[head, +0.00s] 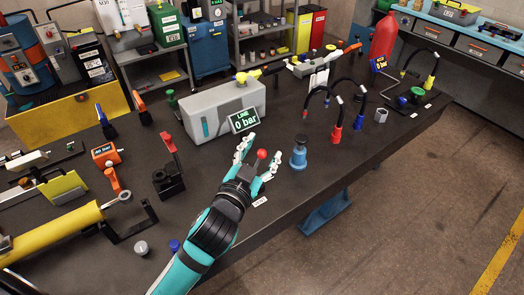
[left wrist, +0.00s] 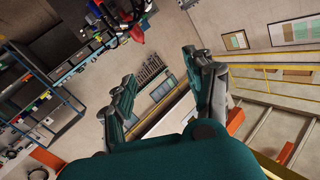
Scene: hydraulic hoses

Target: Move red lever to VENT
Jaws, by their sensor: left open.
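My left gripper (head: 258,163) is open over the front of the dark bench. A red ball knob (head: 262,154) shows between its fingertips in the head view; its stem and base are mostly hidden behind the hand. I cannot tell whether the fingers touch it. A small white label (head: 260,201) lies on the bench just right of my wrist, its text too small to read. Another red lever (head: 168,143) stands tilted on a black block to the left. In the left wrist view the open fingers (left wrist: 160,85) show no knob between them. My right gripper is out of view.
A grey box (head: 222,108) with a "LINE 0 bar" display (head: 243,120) stands behind the gripper. A blue knobbed fitting (head: 299,153) stands close to its right. Black hoses with red and blue ends (head: 336,134) are farther right. A yellow cylinder (head: 60,228) lies at left.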

